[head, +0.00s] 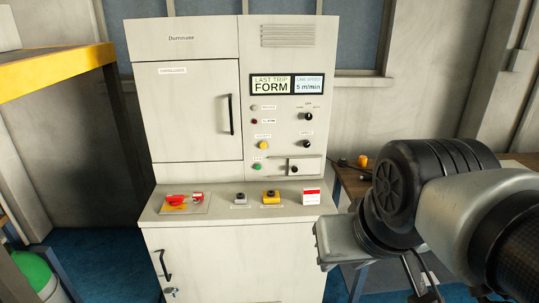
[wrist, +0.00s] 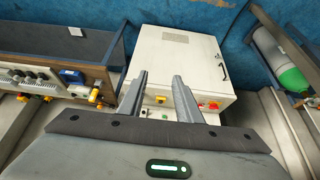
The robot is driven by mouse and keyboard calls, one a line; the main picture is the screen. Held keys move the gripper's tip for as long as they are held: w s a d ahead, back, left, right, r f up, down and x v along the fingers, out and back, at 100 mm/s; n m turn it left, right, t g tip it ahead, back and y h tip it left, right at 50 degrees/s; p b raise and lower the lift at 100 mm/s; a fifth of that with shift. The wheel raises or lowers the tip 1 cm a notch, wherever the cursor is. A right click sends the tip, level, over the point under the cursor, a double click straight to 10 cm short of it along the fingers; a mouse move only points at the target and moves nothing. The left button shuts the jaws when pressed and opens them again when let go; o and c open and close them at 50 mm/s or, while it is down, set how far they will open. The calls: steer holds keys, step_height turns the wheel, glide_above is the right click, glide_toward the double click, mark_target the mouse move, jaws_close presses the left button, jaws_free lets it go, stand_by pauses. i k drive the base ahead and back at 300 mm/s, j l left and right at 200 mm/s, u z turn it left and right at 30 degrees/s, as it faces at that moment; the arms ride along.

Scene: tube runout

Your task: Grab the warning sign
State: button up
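A small white card with a red top band (head: 312,197), which looks like the warning sign, stands at the right end of the control cabinet's ledge (head: 226,207). Its print is too small to read. I cannot make it out for sure in the wrist view. My gripper (wrist: 159,78) shows in the wrist view with its two fingers apart and nothing between them. The cabinet (wrist: 180,62) lies beyond the fingers there. In the head view my arm is at the right, apart from the card, and the fingertips are not clearly seen.
A yellow-topped frame (head: 60,62) stands at left, above a green cylinder (head: 38,276). A wooden bench (wrist: 50,62) with knobs stands beside the cabinet.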

mark_target(310, 197)
steer(key=i+l+u, duration=0.25)
steer(key=i, duration=0.35)
steer(key=i+l+u, duration=0.3)
steer(key=i+l, duration=0.25)
